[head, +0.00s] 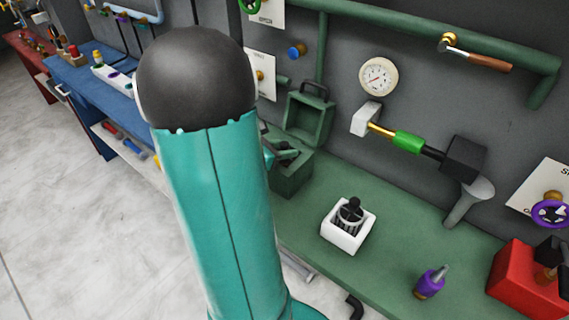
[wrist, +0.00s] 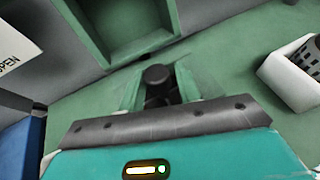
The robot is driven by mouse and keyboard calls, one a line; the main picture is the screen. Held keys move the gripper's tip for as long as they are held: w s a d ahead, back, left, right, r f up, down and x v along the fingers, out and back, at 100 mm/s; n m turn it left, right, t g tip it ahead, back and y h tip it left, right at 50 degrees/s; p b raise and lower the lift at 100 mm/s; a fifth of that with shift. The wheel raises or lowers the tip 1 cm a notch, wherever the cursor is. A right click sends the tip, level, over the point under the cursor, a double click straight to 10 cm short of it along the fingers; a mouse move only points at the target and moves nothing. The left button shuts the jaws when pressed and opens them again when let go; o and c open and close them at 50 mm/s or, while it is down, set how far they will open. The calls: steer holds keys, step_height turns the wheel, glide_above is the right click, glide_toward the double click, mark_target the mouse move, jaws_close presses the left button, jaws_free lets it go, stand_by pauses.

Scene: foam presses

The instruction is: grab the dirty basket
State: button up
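In the head view, a green box (head: 293,182) with its lid (head: 310,118) raised stands on the green bench against the wall. My gripper (head: 283,152) is at the box's opening, mostly hidden behind my teal arm. In the wrist view, a black round knob (wrist: 157,74) shows just ahead of my gripper's dark front edge, with dark parts below it. It looks like the top of a basket in the green box, but the basket body is hidden. I cannot tell whether my fingers are closed on the knob. A second basket (head: 350,214) with a black knob sits in a white container (head: 344,238).
The bench right of the white container is mostly clear up to a purple bottle (head: 430,283) and a red box (head: 524,281). A gauge (head: 378,76), a green pipe and a green-and-black lever (head: 408,141) are on the wall. A blue bench (head: 98,85) is at left.

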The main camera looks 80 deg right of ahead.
jaws_close()
steer(key=shift+r, duration=0.1)
